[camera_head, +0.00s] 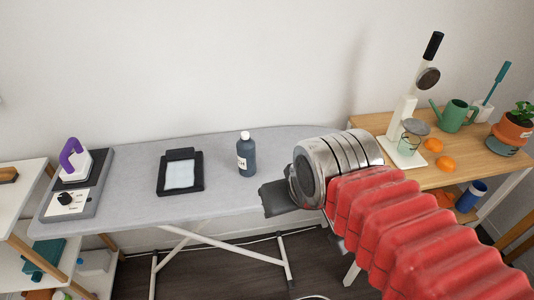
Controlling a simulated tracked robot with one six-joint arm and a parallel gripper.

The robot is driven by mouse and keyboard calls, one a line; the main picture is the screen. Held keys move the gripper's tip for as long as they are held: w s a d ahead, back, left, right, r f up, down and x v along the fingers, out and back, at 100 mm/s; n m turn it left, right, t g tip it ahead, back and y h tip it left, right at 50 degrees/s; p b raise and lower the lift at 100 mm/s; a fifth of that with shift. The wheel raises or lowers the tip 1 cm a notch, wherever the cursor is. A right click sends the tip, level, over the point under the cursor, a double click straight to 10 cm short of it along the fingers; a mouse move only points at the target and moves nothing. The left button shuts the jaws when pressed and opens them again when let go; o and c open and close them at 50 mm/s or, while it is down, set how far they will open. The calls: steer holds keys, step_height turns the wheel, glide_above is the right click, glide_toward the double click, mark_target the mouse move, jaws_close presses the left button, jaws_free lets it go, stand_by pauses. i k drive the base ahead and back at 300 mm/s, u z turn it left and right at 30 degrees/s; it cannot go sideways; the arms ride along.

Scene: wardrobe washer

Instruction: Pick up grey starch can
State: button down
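The grey starch can (247,155) is a dark grey bottle-shaped container with a pale cap and a white label. It stands upright on the grey ironing board (225,195), right of the board's middle. My gripper (277,198) is at the board's front edge, to the right of the can and nearer to me, apart from it. Only a dark finger part shows at its end. The rest is hidden behind my metal wrist, so its opening is unclear.
A black tray (164,188) with a pale pad lies left of the can, and a purple iron (73,160) rests on its station further left. A wooden table (440,178) with a watering can (455,115) and plant pot (512,130) stands right. The board around the can is clear.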

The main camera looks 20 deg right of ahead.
mark_target(246, 149)
steer(key=z, duration=1.05)
steer(key=k, duration=0.7)
steer(key=u, duration=0.75)
steer(key=i, duration=1)
steer(key=u, duration=0.05)
